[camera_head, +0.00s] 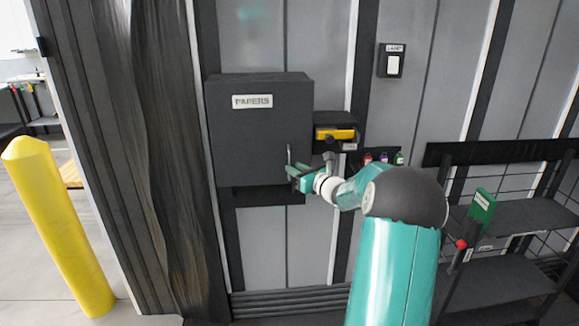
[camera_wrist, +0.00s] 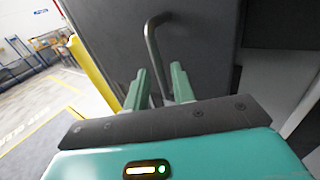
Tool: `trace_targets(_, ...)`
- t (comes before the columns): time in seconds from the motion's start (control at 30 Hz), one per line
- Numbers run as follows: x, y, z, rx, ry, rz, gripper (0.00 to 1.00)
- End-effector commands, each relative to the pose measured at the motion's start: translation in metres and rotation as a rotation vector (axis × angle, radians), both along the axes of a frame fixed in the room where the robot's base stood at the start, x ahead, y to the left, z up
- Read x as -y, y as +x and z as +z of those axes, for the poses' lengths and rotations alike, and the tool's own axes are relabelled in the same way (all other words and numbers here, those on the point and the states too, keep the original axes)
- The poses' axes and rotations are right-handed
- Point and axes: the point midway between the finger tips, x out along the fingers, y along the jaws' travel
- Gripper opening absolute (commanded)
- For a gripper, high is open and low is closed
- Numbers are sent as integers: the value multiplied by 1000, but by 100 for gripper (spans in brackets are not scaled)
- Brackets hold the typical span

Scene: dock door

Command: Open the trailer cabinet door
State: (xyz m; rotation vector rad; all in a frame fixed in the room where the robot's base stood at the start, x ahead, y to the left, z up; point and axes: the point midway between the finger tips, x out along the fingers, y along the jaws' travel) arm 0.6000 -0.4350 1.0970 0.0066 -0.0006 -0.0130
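The dark grey cabinet (camera_head: 262,130) with a "PAPERS" label is mounted on the wall left of centre in the head view. Its front door looks shut. A vertical bar handle (camera_head: 289,155) sits near the door's right edge. It also shows in the wrist view as a grey bent bar handle (camera_wrist: 152,48). My gripper (camera_head: 296,172) is at the handle's lower part. In the wrist view my gripper (camera_wrist: 160,80) has its two green fingers apart, with the handle between them. I cannot tell whether either finger touches it.
A small shelf with a yellow-black device (camera_head: 335,133) is right of the cabinet, above several small bottles (camera_head: 383,158). A dark rack (camera_head: 500,215) stands at the right. A yellow post (camera_head: 60,225) and a dark curtain (camera_head: 150,150) are at the left.

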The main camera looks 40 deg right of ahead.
Motion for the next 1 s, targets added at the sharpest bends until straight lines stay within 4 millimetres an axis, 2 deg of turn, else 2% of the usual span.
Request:
trace_targets(0.1, -1, 20, 0, 0, 0, 3, 25)
trace_targets(0.2, -1, 31, -1, 0, 1, 3, 25)
trace_targets(0.53, -1, 36, 0, -1, 0, 2, 25)
trace_targets(0.57, -1, 36, 0, -1, 0, 2, 23)
trace_targets(0.67, -1, 35, 0, -1, 0, 2, 3)
trace_targets(0.7, -1, 35, 0, -1, 0, 2, 0)
trace_targets(1.0, -1, 36, 0, -1, 0, 2, 0)
